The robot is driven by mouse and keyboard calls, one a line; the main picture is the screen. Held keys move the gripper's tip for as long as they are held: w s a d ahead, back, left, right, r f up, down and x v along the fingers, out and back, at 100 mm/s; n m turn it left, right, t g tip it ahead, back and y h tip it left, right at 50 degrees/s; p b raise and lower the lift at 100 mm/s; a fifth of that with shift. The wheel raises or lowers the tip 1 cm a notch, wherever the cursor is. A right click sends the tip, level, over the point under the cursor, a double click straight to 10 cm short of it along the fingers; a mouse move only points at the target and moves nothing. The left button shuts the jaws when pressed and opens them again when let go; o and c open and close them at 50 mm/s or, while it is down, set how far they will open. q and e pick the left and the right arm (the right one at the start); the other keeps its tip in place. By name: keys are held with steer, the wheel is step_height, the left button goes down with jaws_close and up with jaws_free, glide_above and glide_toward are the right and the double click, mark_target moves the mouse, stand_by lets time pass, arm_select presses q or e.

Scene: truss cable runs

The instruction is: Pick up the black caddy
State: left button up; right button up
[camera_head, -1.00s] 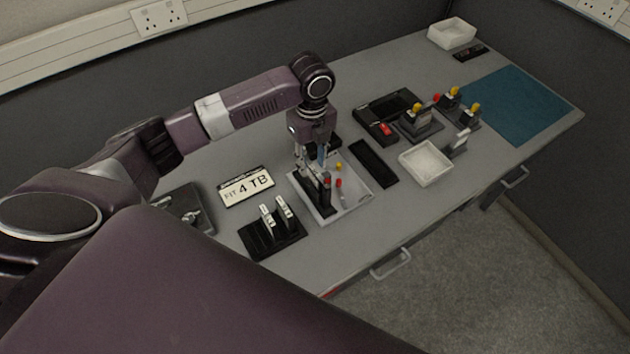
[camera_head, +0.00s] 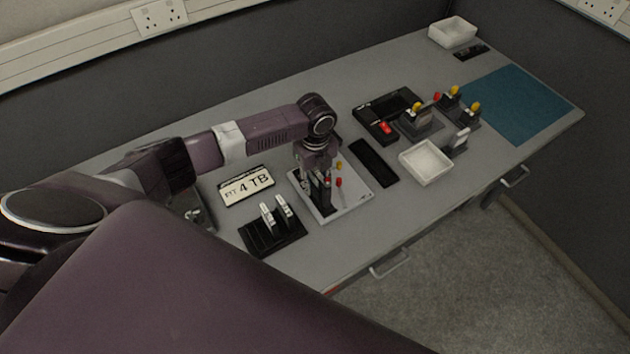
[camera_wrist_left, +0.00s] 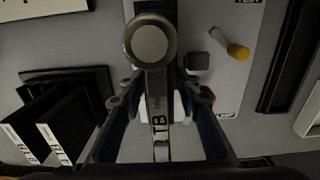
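In the wrist view the blue-sided fingers of the left gripper (camera_wrist_left: 160,95) stand apart, with pale strips showing beside the caddy. My right gripper is in neither view.
Red and yellow-ended pieces (camera_head: 339,182) lie on the tray right of the gripper.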

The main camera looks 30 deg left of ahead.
arm_select(q)
steer(key=shift+f, duration=0.15)
jaws_close()
